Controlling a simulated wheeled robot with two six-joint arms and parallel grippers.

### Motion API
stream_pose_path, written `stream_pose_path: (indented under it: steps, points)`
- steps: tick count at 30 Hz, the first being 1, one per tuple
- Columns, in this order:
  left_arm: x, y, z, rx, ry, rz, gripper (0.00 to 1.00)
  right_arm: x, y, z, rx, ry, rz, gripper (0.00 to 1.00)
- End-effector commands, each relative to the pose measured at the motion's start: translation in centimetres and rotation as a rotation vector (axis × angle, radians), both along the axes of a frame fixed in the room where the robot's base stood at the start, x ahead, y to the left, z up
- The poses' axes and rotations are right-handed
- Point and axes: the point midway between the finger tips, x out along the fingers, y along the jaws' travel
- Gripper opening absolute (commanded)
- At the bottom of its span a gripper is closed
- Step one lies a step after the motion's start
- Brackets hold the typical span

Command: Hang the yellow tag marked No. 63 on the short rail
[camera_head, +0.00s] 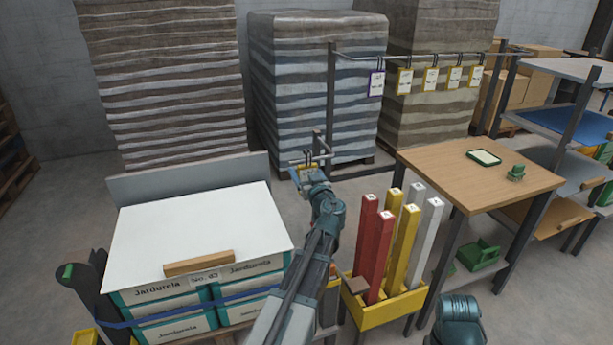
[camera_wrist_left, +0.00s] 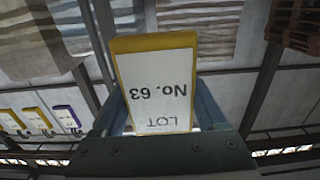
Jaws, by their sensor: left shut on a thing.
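My left gripper (camera_head: 308,170) is shut on a yellow-framed tag (camera_wrist_left: 158,85). In the left wrist view the tag reads "LOT No. 63", upside down in the picture, between the two fingers. In the head view the gripper is beside a low post with a short bar (camera_head: 318,143), which looks like the short rail; whether the tag touches it I cannot tell. The gripper hides most of the tag there. A long rail (camera_head: 440,55) behind carries a purple tag (camera_head: 376,84) and several yellow tags (camera_head: 431,80). My right gripper is out of view; only part of that arm shows at bottom right.
A yellow crate (camera_head: 388,305) holds red, yellow and grey posts. A wooden table (camera_head: 480,170) stands at right. Tall wrapped sack stacks (camera_head: 312,85) fill the back.

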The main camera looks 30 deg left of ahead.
Motion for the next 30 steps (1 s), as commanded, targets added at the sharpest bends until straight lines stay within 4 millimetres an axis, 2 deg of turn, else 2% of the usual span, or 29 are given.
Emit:
stream_pose_path:
  steps: [5, 7, 15, 29, 30]
  points:
    - [1.1, 1.1, 0.0, 0.0, 0.0, 0.0, 0.2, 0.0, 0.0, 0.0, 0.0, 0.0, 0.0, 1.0]
    - [0.9, 1.0, -1.0, 0.0, 0.0, -0.001, 0.2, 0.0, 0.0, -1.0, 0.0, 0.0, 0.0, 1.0]
    - [0.8, 0.9, -2.2, 0.0, 0.0, -0.001, 0.2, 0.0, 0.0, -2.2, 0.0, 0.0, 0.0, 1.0]
    - [0.8, 0.9, -2.4, 0.0, 0.0, -0.001, 0.2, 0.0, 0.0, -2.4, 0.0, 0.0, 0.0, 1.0]
    - [0.8, 0.9, -2.4, 0.0, 0.0, -0.001, 0.76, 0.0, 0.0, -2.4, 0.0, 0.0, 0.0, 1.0]
